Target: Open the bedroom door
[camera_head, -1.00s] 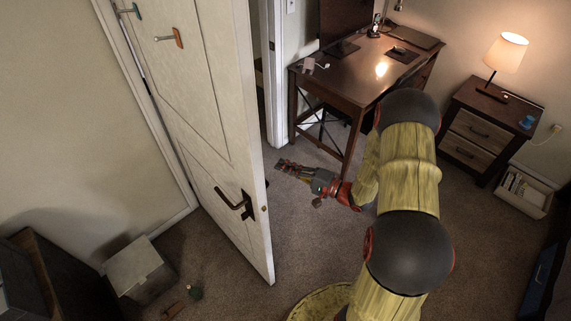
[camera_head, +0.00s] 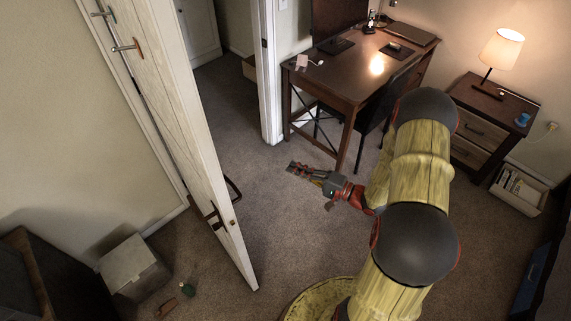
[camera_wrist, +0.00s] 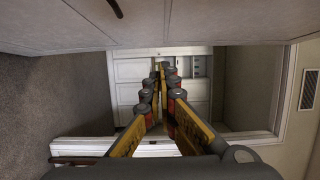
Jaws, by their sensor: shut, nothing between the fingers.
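The white bedroom door (camera_head: 165,110) stands ajar in the head view, seen nearly edge-on, with a wide gap between its free edge and the door frame (camera_head: 268,70). Its dark lever handle (camera_head: 213,214) shows on the near face, and part of the far-side handle (camera_head: 236,188) shows beyond the edge. My gripper (camera_head: 291,167) is to the right of the door's edge, apart from it, with its fingers together and empty. In the wrist view my gripper (camera_wrist: 163,68) points at a white panelled door or cabinet through the opening.
A dark desk (camera_head: 345,75) with a chair (camera_head: 385,105) stands behind my gripper. A nightstand (camera_head: 490,120) with a lamp is at right. A pale box (camera_head: 133,268) and small items lie on the floor left of the door. Carpet between door and desk is clear.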

